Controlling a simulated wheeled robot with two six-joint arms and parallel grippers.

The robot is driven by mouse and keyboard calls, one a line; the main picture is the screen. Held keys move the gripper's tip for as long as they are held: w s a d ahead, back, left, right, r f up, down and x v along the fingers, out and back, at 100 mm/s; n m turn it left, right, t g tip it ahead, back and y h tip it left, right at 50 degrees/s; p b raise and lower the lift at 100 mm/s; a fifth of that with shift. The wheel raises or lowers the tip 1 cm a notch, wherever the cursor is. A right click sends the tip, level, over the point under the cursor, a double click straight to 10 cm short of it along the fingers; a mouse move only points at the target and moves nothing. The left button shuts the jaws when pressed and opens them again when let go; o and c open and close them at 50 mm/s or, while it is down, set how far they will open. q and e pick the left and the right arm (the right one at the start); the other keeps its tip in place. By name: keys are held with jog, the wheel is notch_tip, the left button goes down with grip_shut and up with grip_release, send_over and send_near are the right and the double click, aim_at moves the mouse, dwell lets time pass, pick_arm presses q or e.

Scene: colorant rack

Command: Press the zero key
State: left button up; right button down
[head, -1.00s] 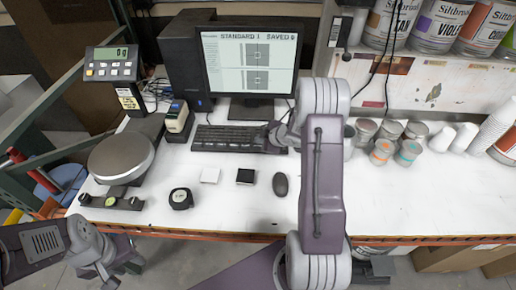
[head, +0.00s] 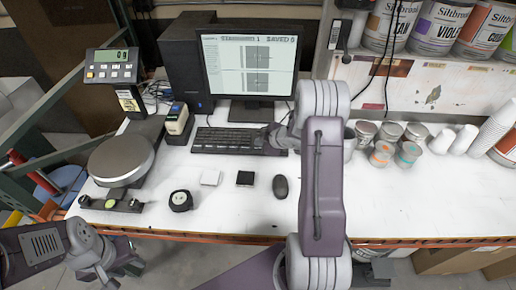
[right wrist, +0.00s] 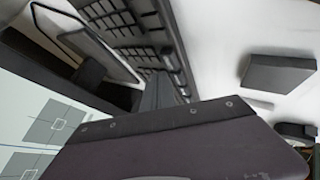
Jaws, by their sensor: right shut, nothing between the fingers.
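The scale's display unit (head: 113,66) stands on a post at the upper left of the head view, with a lit green readout and several small pale keys (head: 108,74) below it. The key labels are too small to read, so I cannot tell which is zero. The black keyboard (head: 225,139) lies in front of the monitor and also fills the top of the right wrist view (right wrist: 125,25). My right gripper (head: 273,138) is shut and empty over the keyboard's right end. I cannot tell whether it touches. Only links of my left arm show at the lower left.
The round scale pan (head: 121,158) is below the display unit. A label printer (head: 177,122), tape measure (head: 180,200), white square (head: 210,177), black block (head: 245,178) and mouse (head: 280,186) lie around the keyboard. The monitor (head: 250,65) stands behind. Cans (head: 382,153) stand right.

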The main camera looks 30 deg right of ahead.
aim_at(260, 149)
dwell(0.8)
jog(key=shift+f, duration=0.4)
jog(key=shift+f+b, duration=0.35)
jog(key=shift+b, duration=0.2)
dwell(0.5)
jog(key=shift+r+p, duration=0.75)
jog(key=shift+p, duration=0.1)
notch_tip(260, 149, up, 5)
jog(key=p, duration=0.5)
jog(key=shift+r, duration=0.15)
